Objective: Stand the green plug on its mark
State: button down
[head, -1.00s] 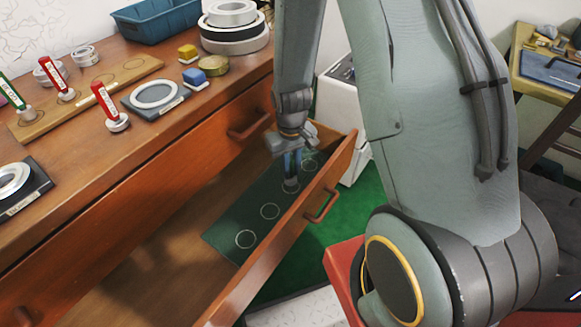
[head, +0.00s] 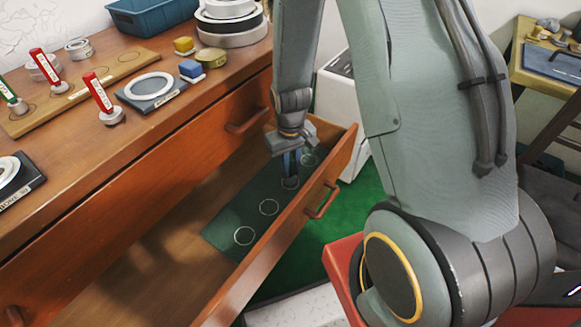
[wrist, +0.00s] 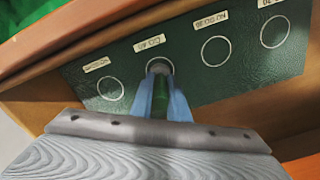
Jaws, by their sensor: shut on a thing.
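My gripper (head: 291,166) is down inside the open drawer, shut on the green plug (wrist: 160,108). In the wrist view the plug's green handle lies between my two bluish fingers (wrist: 159,90), and its round grey foot shows past their tips. The foot (head: 290,183) is at a white ring mark on the dark green mat (head: 225,228). In the wrist view that mark (wrist: 150,62) is mostly hidden by the foot and has a small label behind it. I cannot tell whether the foot touches the mat.
Other ring marks (head: 269,207) on the mat are empty. The drawer's front wall (head: 290,228) stands close to my gripper. On the counter are red-handled plugs (head: 99,98), another green-handled plug (head: 8,92), a ring on a dark plate (head: 150,86) and a blue bin (head: 150,14).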

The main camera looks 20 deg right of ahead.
jog(key=shift+f, duration=0.1)
jog(key=c, duration=1.6)
grip_release()
jog(key=shift+r+p, duration=0.65)
jog(key=shift+r, duration=3.25)
